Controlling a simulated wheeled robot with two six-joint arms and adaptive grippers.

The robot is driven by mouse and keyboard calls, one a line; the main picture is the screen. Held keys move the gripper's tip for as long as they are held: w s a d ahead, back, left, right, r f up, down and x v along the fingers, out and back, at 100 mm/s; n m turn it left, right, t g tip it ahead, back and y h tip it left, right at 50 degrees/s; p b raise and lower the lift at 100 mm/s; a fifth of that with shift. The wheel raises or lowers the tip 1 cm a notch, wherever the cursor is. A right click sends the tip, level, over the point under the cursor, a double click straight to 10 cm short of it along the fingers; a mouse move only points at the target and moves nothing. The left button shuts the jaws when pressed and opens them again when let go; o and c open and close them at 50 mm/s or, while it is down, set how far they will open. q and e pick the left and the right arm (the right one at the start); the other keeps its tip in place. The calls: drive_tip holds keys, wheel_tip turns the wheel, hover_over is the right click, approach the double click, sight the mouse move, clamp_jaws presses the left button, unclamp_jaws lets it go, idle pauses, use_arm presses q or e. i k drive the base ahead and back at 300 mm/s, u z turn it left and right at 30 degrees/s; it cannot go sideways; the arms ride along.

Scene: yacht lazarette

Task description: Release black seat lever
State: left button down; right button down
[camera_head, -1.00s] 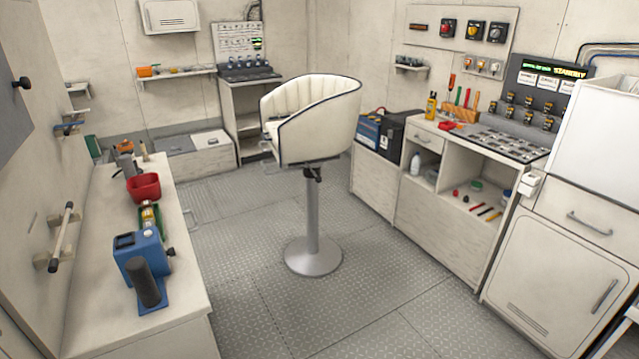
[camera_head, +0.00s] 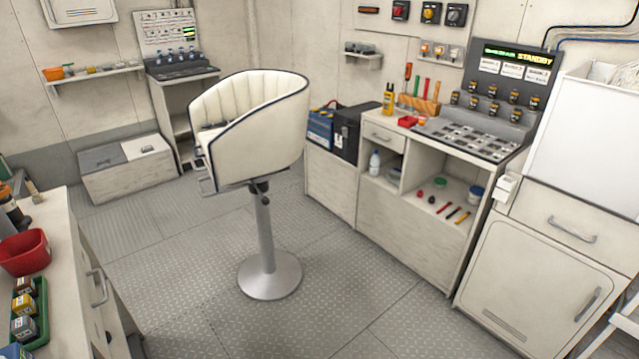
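A white padded seat (camera_head: 252,118) with dark piping stands in the middle of the floor on a round metal pedestal (camera_head: 266,238). A small black lever (camera_head: 261,187) sits just under the seat, at the top of the pedestal. Its exact position, latched or released, is too small to tell. Neither of my grippers shows in the head view.
A bench (camera_head: 67,275) with a red bowl (camera_head: 24,252) is at the left. Cabinets with a control panel (camera_head: 482,137) line the right wall. A low chest (camera_head: 122,168) is at the back. Floor around the pedestal is clear.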

sight(265, 201)
drive_tip(key=z, duration=0.25)
drive_tip(key=i, duration=1.4)
drive_tip(key=z, duration=0.1)
